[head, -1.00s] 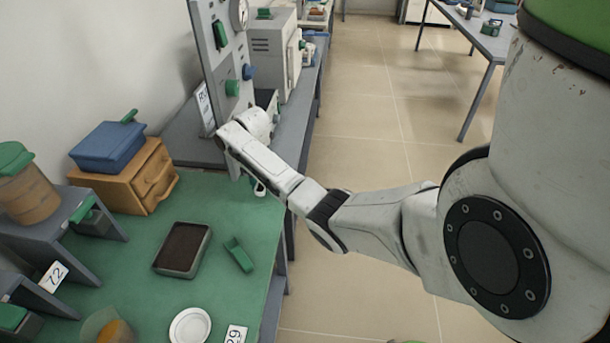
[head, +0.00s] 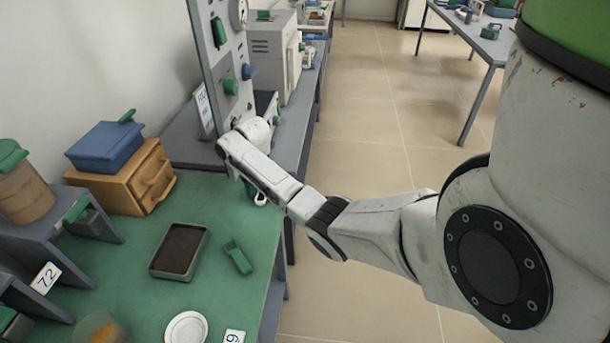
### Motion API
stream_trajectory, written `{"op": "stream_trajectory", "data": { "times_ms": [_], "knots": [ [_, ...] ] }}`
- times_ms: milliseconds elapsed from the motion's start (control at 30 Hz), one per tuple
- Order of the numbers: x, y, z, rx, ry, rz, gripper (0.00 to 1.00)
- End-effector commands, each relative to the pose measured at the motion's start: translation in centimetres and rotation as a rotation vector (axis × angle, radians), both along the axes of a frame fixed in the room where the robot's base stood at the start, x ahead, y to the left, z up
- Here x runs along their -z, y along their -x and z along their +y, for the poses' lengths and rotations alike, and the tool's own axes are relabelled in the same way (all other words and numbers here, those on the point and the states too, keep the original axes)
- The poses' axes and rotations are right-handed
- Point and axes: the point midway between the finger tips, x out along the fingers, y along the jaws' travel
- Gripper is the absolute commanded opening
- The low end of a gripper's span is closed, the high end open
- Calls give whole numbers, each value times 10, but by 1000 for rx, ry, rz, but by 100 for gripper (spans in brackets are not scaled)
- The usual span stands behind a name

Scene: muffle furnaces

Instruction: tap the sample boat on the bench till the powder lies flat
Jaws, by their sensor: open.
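I cannot tell for sure which thing is the sample boat. A small green trough-like piece (head: 238,257) lies on the green-topped bench (head: 210,290); any powder in it is too small to see. Left of it, a grey rectangular tray (head: 204,253) holds a flat-looking dark brown fill. My gripper (head: 256,196) is open, low over the bench's far right edge, beyond the green piece and apart from it. My wrist hides most of its fingers, and I see nothing held.
A wooden drawer box (head: 128,193) with a blue case (head: 104,147) stands at the back left. A white dish (head: 186,328) and number card (head: 234,337) are in front. A grey control panel (head: 218,70) rises behind my wrist.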

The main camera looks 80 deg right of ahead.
Motion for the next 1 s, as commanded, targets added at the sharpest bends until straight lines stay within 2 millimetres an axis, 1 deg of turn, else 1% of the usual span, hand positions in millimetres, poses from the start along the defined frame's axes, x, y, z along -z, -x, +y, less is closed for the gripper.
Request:
{"op": "stream_trajectory", "data": {
  "times_ms": [167, 400, 500, 600, 700, 1000],
  "knots": [
    [-27, -1, -1, -1, 4, -4, 63],
    [-72, -1, -1, -1, 4, -3, 63],
    [-87, -1, -1, -1, 2, -2, 63],
    [-97, 0, 0, 0, 2, -1, 63],
    [-102, 0, 0, 0, 1, 0, 63],
    [-104, 0, 0, 0, 1, 0, 63]
  ]
}}
